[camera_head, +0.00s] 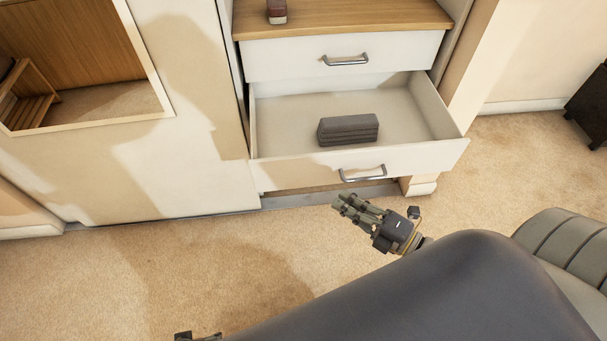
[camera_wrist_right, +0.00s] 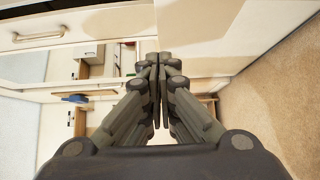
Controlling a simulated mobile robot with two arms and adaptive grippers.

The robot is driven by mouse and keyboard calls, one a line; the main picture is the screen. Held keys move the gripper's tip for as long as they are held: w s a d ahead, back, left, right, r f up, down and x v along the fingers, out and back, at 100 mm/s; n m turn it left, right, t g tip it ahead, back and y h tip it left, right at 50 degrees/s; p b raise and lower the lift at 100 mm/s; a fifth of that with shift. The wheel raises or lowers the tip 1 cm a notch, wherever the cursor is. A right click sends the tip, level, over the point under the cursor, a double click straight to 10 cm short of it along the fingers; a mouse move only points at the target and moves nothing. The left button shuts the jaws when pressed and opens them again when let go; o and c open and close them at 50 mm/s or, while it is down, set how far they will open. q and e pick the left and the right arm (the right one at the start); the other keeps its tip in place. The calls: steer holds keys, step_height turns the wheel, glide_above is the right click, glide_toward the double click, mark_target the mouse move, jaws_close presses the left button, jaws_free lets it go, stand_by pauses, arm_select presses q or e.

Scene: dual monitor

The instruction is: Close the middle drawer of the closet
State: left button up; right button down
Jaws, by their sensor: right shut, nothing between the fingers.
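A white closet drawer (camera_head: 290,172) stands pulled out below a closed top drawer (camera_head: 285,58). A grey folded block-like item (camera_head: 348,130) lies inside the open drawer. The open drawer's front has a metal handle (camera_head: 363,174). My right gripper (camera_head: 338,202) is shut and empty, in front of and below the drawer front, apart from it in the head view. Its closed fingers also show in the right wrist view (camera_wrist_right: 152,66), with a white front and a handle (camera_wrist_right: 40,36) at upper left. Only a dark tip of my left gripper (camera_head: 190,338) shows at the bottom edge.
A wooden top (camera_head: 350,17) with a small dark red object (camera_head: 277,12) sits above the drawers. A mirror-fronted sliding door (camera_head: 75,70) is at left. A grey chair-like seat (camera_head: 570,255) is at lower right. Carpet in front is clear.

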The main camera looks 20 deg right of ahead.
glide_toward(297, 160)
steer(key=a, duration=0.3)
arm_select(q)
steer(key=shift+w+d+r+b, duration=0.1)
steer(key=shift+w+r+b, duration=0.15)
steer(key=shift+r, duration=0.45)
steer(key=shift+w+r+b, duration=0.1)
steer(key=shift+w+r, duration=0.25)
steer(key=shift+r, duration=0.3)
arm_select(e)
steer(key=shift+w+d+r, duration=0.1)
steer(key=shift+w+d, duration=0.05)
steer(key=shift+w, duration=0.8)
steer(key=shift+w+d, duration=0.15)
steer(key=shift+w, duration=0.8)
arm_select(q)
steer(key=shift+s+f, duration=0.1)
steer(key=shift+s, duration=0.1)
arm_select(e)
steer(key=shift+w, duration=0.1)
